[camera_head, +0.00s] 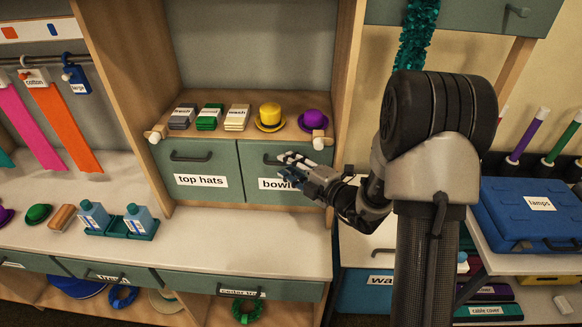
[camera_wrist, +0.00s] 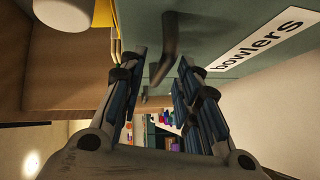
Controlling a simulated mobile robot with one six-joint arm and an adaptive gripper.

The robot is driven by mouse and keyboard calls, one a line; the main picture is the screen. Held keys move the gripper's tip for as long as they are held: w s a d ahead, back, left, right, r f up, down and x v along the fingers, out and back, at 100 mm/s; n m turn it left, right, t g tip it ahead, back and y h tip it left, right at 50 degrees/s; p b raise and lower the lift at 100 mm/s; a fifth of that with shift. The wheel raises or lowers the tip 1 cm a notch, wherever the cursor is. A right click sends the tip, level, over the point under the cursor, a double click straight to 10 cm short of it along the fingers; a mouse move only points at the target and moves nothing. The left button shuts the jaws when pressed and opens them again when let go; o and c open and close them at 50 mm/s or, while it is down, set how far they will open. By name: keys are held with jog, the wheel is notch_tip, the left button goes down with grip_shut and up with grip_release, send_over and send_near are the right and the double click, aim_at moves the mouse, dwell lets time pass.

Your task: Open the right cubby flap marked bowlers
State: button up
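The right cubby flap (camera_head: 256,155) is a green panel with a white "bowlers" label (camera_head: 268,184), partly covered by my gripper. It looks shut, flush beside the "top hats" flap (camera_head: 165,171). Its dark bar handle (camera_head: 270,160) shows left of my fingers in the head view. The label (camera_wrist: 257,46) shows right of the fingers there.
On the wooden shelf above stand a yellow bowler (camera_head: 270,116), a purple bowler (camera_head: 313,121) and several labelled stacks. A white-ended peg (camera_head: 319,140) juts near the flap's upper right. The white counter (camera_head: 250,240) below the flap is clear.

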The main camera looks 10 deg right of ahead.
grip_shut()
dwell(0.6)
